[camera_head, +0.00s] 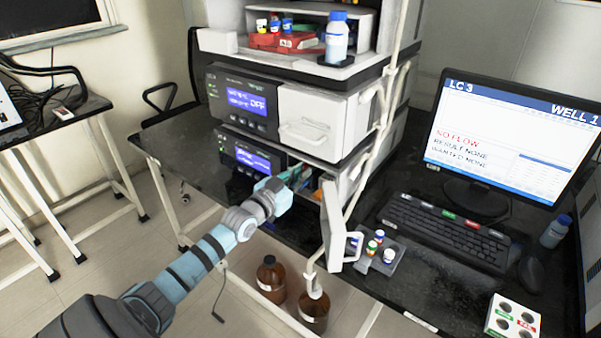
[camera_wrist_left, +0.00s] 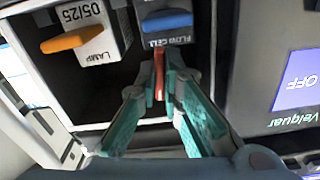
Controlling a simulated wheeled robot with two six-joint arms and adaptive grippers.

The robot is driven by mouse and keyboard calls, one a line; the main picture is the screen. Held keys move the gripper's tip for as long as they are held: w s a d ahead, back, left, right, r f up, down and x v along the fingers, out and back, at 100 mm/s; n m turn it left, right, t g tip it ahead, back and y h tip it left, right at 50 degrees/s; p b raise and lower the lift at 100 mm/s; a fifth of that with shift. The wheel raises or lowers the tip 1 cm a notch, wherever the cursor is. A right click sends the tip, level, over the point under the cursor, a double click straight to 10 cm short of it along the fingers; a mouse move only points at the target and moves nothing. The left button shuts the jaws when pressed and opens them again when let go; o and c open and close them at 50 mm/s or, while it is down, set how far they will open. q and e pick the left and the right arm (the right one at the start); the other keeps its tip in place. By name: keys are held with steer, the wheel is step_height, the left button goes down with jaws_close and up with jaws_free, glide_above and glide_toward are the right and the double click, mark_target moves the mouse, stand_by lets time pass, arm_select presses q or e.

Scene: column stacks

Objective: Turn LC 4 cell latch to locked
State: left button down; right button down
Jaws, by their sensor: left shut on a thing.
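My left gripper (camera_head: 290,176) reaches into the open front bay of the lower instrument (camera_head: 243,150). In the left wrist view its green fingers (camera_wrist_left: 160,82) are closed on a thin red lever (camera_wrist_left: 159,75), which looks like the cell latch. My right gripper is not in view.
Beside the flow cell is a LAMP block (camera_wrist_left: 95,30) with an orange handle (camera_wrist_left: 78,41). The bay's white door (camera_head: 334,228) hangs open at the right. A small vial tray (camera_head: 376,262), keyboard (camera_head: 445,228) and monitor (camera_head: 510,140) stand right of it. Brown bottles (camera_head: 270,280) stand below.

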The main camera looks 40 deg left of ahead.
arm_select(q)
steer(key=shift+n, duration=0.9)
steer(key=c, duration=1.7)
jaws_free()
